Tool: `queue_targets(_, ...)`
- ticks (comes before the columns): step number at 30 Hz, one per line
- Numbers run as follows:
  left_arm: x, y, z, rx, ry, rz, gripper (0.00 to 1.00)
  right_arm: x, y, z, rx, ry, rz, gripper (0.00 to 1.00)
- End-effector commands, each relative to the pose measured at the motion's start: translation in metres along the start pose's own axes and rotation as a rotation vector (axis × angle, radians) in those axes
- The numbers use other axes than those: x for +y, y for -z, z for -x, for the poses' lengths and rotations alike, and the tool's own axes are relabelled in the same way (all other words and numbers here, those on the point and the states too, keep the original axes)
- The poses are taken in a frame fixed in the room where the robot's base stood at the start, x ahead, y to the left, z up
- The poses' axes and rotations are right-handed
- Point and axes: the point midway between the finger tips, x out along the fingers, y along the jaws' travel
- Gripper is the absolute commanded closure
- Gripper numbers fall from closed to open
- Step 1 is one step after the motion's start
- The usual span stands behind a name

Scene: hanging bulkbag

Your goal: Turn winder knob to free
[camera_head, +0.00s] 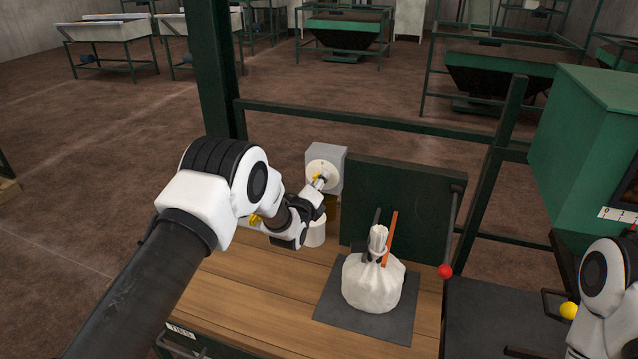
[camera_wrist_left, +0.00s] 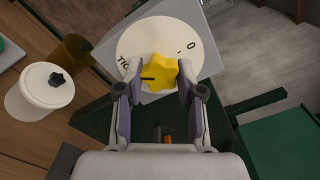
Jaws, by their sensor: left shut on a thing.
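The winder knob (camera_wrist_left: 158,73) is a yellow lobed knob with a black pointer line. It sits on a round cream dial (camera_wrist_left: 135,42) with a "0" mark and partly hidden lettering, on the face of a grey box (camera_head: 332,158). In the left wrist view the pointer lies toward the left, near the lettering. My left gripper (camera_head: 317,182) is shut on the knob, one finger on each side; it also shows in the left wrist view (camera_wrist_left: 158,80). In the head view the gripper partly covers the knob. My right arm shows at the right edge, but its gripper is out of view.
A tied white bag (camera_head: 373,286) stands on a dark plate (camera_head: 335,312) on the wooden table (camera_head: 240,300). A white lidded container (camera_wrist_left: 38,92) stands near the box. A dark green panel (camera_head: 405,215) and a red-knobbed lever (camera_head: 445,271) are to the right.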

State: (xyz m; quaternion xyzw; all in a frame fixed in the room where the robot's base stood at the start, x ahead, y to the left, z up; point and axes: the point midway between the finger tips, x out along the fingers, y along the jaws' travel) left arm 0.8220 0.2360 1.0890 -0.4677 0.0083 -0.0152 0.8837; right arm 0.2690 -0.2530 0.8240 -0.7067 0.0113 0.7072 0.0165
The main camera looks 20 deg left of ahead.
Motion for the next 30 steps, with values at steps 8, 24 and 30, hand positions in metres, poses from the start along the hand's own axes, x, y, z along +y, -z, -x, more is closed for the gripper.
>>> queue_targets(8,0.004,0.002,0.0,-0.001,0.0,0.133,0.98,0.0,0.0,-0.022,0.0,0.0,0.0,1.0)
queue_targets(24,0.004,0.003,0.0,-0.001,0.0,0.623,0.98,0.001,0.0,-0.079,0.0,0.0,0.0,1.0)
queue_targets(30,0.004,0.002,0.0,-0.001,0.0,0.813,0.98,0.001,0.0,-0.097,0.0,0.0,0.0,1.0)
